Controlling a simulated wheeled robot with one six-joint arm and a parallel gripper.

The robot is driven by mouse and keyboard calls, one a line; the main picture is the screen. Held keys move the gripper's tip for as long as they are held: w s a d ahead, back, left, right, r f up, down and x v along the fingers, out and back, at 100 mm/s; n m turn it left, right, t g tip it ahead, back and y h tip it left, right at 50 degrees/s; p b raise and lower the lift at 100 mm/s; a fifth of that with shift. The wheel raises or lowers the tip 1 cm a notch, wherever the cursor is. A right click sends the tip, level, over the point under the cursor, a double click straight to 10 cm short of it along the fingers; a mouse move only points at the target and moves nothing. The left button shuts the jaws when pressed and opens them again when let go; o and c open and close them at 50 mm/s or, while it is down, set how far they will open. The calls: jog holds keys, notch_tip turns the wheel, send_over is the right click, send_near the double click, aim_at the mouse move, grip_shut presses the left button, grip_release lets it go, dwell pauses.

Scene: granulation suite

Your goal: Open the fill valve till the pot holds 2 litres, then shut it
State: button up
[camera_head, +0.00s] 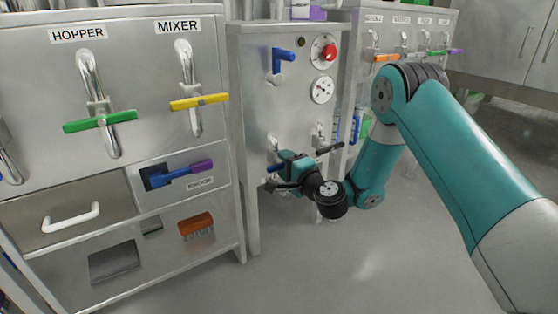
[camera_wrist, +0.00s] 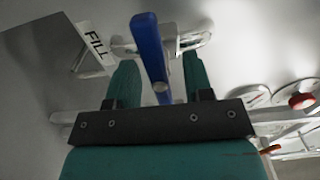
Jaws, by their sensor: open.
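The fill valve's blue lever (camera_wrist: 150,42) stands beside the FILL label (camera_wrist: 95,42) in the wrist view. My gripper (camera_wrist: 158,66) is open, with one teal finger on each side of the lever and gaps showing between them. In the head view my gripper (camera_head: 276,172) is low at the front of the middle steel cabinet, and it hides the fill lever there. I cannot make out the pot or its level in either view.
The middle cabinet (camera_head: 258,100) also bears a blue lever (camera_head: 284,54), a red knob (camera_head: 324,50), a round gauge (camera_head: 322,90) and a black-handled valve (camera_head: 330,148) close right of my gripper. Hopper (camera_head: 100,122) and mixer (camera_head: 199,102) valves are left. The floor in front is clear.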

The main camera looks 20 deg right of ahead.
jog(key=shift+c, duration=0.2)
jog(key=shift+a, duration=0.1)
grip_shut()
jog(key=n+b, duration=0.3)
jog(key=shift+f, duration=0.15)
jog(key=shift+a+n+b, duration=0.1)
jog(key=shift+n+b, duration=1.1)
jog(key=shift+n, duration=0.8)
jog(key=shift+o, duration=0.2)
grip_release()
